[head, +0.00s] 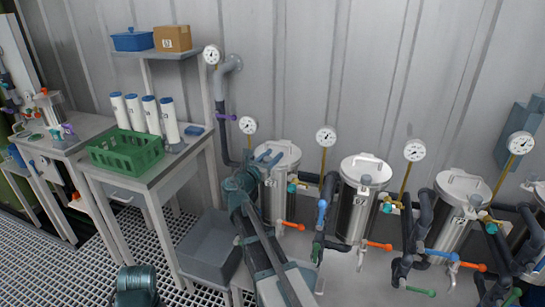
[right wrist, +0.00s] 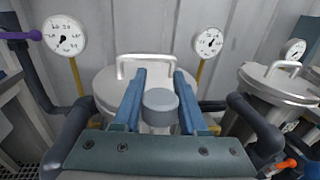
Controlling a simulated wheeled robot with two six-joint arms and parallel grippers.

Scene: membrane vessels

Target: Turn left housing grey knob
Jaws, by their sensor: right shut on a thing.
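The left housing (head: 279,196) is a steel cylinder with a pale lid and a handle on top. It is the leftmost of the row in the head view, and its lid (right wrist: 108,80) fills the middle of the right wrist view. The grey knob (right wrist: 161,106) is a short round cylinder on or just in front of this housing. My right gripper (head: 268,158) reaches the lid from the front. In the right wrist view its two blue fingers (right wrist: 160,82) lie on either side of the knob, shut on it. The head view does not show the knob clearly.
More housings (head: 361,205) stand to the right, with dark pipes, gauges (head: 326,136) and orange, blue and green valve handles between them. A table with a green crate (head: 126,152) and white cartridges stands left. A grey bin (head: 209,248) sits below, beside my right arm.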

